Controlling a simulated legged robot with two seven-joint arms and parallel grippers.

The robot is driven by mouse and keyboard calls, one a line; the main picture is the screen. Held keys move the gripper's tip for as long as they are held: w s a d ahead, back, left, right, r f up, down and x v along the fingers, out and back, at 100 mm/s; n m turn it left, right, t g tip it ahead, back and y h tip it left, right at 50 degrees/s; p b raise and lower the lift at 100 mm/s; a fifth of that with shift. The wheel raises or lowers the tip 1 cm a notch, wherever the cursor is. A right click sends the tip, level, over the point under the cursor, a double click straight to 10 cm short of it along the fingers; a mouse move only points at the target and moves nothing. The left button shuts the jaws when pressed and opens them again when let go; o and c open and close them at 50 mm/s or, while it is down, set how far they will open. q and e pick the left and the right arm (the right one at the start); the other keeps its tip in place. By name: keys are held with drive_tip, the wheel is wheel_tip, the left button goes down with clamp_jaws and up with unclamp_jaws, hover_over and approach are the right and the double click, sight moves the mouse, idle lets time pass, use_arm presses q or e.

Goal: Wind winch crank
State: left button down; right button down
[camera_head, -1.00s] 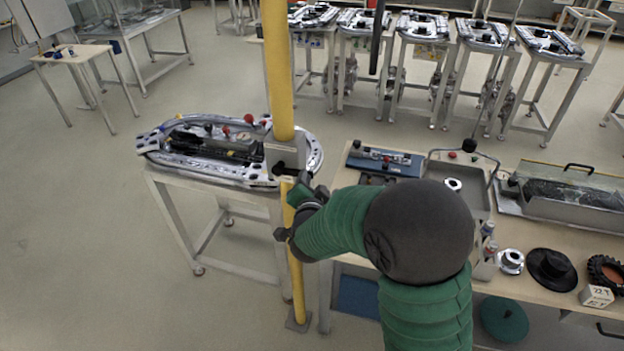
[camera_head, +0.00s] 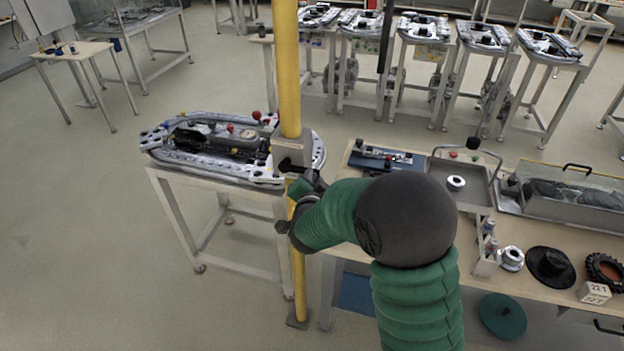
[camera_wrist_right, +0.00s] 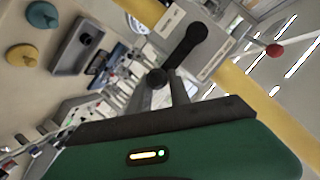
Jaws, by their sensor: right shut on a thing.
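The winch is a grey housing (camera_head: 291,150) mounted on a yellow upright post (camera_head: 286,70). Its black crank shows in the right wrist view as a dark arm (camera_wrist_right: 180,55) with rounded ends, beside the yellow post. In the head view a short black part of the crank (camera_head: 287,166) shows at the front of the housing. My right gripper (camera_head: 305,186) is at the crank, just right of the post. It is shut on the crank's handle end, whose grip is mostly hidden by the gripper. In the wrist view the right gripper's tips (camera_wrist_right: 160,85) meet the crank's near end. My left gripper is out of view.
An oval ring track (camera_head: 200,178) lies on a stand left of the post. A wooden table (camera_head: 540,285) on the right holds a metal tray (camera_head: 478,195), a black hat (camera_head: 550,266) and a clear-lidded case (camera_head: 570,205).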

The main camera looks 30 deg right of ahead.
drive_tip(key=shift+w+a+r, duration=0.15)
drive_tip(key=shift+w+a, duration=0.05)
drive_tip(key=shift+a, duration=0.1)
drive_tip(key=shift+s+d, duration=0.1)
drive_tip(key=shift+d, duration=0.05)
drive_tip(key=shift+a, duration=0.2)
idle(0.4)
